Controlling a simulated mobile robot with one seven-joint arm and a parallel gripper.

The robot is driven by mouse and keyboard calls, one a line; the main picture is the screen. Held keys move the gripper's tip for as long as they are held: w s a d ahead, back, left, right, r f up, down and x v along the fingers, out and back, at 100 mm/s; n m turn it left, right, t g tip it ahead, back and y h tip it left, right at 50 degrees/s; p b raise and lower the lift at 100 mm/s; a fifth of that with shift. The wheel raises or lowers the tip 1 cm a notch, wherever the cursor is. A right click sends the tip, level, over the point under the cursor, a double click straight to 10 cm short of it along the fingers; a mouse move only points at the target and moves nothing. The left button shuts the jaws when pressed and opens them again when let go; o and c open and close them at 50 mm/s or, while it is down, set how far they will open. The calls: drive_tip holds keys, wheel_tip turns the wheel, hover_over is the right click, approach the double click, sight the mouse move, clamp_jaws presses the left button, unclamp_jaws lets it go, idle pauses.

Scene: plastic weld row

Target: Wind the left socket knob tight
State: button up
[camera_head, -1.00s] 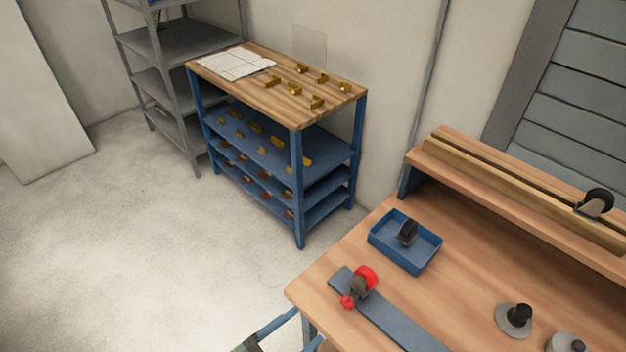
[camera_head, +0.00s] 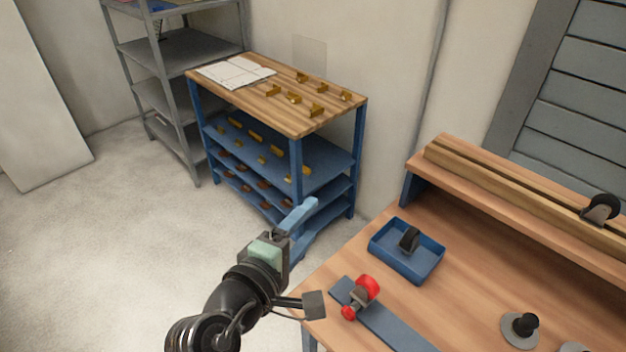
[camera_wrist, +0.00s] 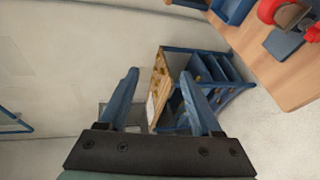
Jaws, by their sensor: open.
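A grey socket block with a red disc and a smaller red knob (camera_head: 349,312) sits at the left end of a blue-grey strip (camera_head: 398,330) on the wooden bench. How tight the knob is cannot be told. The red parts also show at the top right of the wrist view, where the knob (camera_wrist: 312,34) is cut by the edge. My gripper (camera_head: 317,217) is open and empty, with blue fingers (camera_wrist: 160,73). It is in the air off the bench's left edge, up and left of the knob and apart from it.
A blue tray (camera_head: 393,266) holding a black wheel part (camera_head: 410,240) stands behind the strip. A round grey base with a black post (camera_head: 521,328) stands to the right. A raised ledge (camera_head: 520,190) runs along the back. A blue-framed shelf unit (camera_head: 296,160) stands beyond my gripper.

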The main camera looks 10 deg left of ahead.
wheel_tip(320, 180, up, 8)
drive_tip(key=w+d+m+t, duration=0.1)
drive_tip(key=w+m+t, duration=0.1)
drive_tip(key=m, duration=0.1)
drive_tip(key=shift+m+y, duration=0.3)
drive_tip(key=shift+m, duration=0.1)
drive_tip(key=shift+f, duration=0.1)
drive_tip(key=s+d+r+m+t+y+p, duration=0.1)
drive_tip(key=s+r+m+t, duration=0.15)
drive_tip(key=r, duration=0.95)
drive_tip(key=s+d+r+m+t+y+p, duration=0.1)
drive_tip(key=d+r+m+t+p, duration=0.2)
drive_tip(key=r, duration=0.9)
drive_tip(key=s+r+m+t+y, duration=0.1)
drive_tip(key=s+r+m+t, duration=0.1)
drive_tip(key=s+r, duration=0.3)
drive_tip(key=s+r+m+t+y, duration=0.1)
drive_tip(key=s+r+m+t, duration=0.2)
drive_tip(key=r, duration=0.7)
drive_tip(key=shift+s+d+r+t+y, duration=0.2)
drive_tip(key=shift+s+d+t+y, duration=0.15)
drive_tip(key=shift+s, duration=0.7)
